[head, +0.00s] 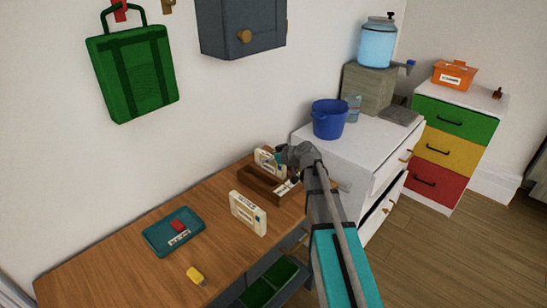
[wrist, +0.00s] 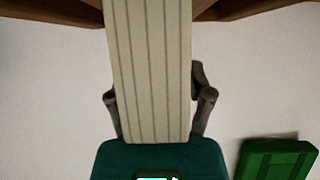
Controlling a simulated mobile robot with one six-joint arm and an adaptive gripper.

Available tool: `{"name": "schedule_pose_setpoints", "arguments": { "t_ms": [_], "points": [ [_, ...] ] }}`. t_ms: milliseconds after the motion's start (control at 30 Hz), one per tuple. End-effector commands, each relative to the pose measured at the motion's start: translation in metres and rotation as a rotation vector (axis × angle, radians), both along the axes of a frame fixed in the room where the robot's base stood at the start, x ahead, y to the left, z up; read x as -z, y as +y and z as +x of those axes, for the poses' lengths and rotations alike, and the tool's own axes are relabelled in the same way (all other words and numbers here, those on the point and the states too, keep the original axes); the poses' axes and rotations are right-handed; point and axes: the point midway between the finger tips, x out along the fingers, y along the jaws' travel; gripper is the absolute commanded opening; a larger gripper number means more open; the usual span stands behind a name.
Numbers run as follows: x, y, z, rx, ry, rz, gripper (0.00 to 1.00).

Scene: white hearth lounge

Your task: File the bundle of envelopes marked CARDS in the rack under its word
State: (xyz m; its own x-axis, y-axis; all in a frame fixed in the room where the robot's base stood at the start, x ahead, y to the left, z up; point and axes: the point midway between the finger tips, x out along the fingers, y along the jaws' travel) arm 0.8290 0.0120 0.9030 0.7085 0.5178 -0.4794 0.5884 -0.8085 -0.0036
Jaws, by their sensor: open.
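A cream bundle of envelopes (head: 266,161) stands upright at the back of the brown wooden rack (head: 256,188) on the table. My gripper (head: 281,158) is at this bundle. In the wrist view the bundle's striped edge (wrist: 150,60) runs between the fingers of my open gripper (wrist: 158,98), and its far end meets the rack (wrist: 240,9). I cannot tell whether the fingers touch it. A second cream bundle (head: 247,213) stands on the table in front of the rack. The words on the bundles and rack are too small to read.
A teal tray (head: 160,236) with a red item and a yellow object (head: 196,275) lie on the wooden table (head: 110,270). A white cabinet with a blue bucket (head: 330,119) stands right of the rack. A green bag (head: 135,75) hangs on the wall.

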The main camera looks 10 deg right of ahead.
Motion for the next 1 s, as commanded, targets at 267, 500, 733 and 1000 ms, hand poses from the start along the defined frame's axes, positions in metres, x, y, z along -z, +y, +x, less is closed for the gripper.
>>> {"name": "schedule_pose_setpoints", "arguments": {
  "t_ms": [267, 500, 733, 1000],
  "points": [
    [-0.002, 0.000, 0.000, 0.000, 0.000, 0.000, 0.68],
    [-0.012, -0.007, -0.011, 0.001, 0.000, 0.000, 0.68],
    [-0.030, -0.025, -0.036, 0.001, 0.000, 0.000, 0.68],
    [-0.050, -0.048, -0.067, 0.002, 0.000, 0.000, 0.68]
  ]
}}
